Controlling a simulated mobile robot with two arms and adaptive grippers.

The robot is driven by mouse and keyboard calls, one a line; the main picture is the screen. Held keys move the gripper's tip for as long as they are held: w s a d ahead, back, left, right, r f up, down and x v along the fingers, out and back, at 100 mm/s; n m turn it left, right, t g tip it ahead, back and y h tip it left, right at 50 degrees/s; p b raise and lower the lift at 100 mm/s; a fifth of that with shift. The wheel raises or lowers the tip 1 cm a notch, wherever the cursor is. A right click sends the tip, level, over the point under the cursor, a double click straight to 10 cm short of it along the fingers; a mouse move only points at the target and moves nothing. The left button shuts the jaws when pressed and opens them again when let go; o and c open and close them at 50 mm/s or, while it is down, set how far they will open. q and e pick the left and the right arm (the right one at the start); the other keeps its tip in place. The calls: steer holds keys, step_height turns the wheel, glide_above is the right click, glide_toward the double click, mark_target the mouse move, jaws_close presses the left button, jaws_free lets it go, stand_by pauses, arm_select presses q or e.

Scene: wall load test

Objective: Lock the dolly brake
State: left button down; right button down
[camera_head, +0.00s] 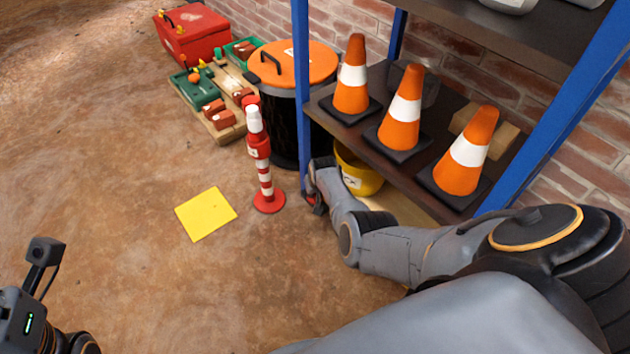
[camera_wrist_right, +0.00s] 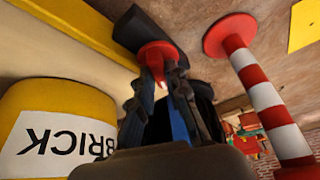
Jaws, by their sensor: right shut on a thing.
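My right gripper (camera_head: 318,203) is low at the foot of the blue shelf post, beside the yellow bucket. In the right wrist view its fingers (camera_wrist_right: 160,72) are shut on a small red pedal-like part (camera_wrist_right: 156,54), apparently the brake. A dark block, perhaps a wheel or foot, sits just behind it. The dolly itself cannot be made out clearly; a pale board (camera_wrist_right: 75,50) lies beside the red part. The yellow bucket (camera_head: 361,172), labelled BRICK in the wrist view (camera_wrist_right: 50,100), is beside the gripper. My left arm shows only in part at the lower left, its fingertips unclear.
A red and white post (camera_head: 264,175) stands close left of my right gripper. A yellow square (camera_head: 206,213) lies on the floor. Orange cones (camera_head: 401,110) stand on the shelf (camera_head: 330,122) above. A black bin with an orange lid (camera_head: 292,64) is behind. Open floor lies left.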

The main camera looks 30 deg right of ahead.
steer(key=shift+d+n, duration=0.1)
steer(key=shift+n, duration=0.2)
steer(key=c, duration=1.3)
jaws_free()
steer(key=shift+v, duration=3.95)
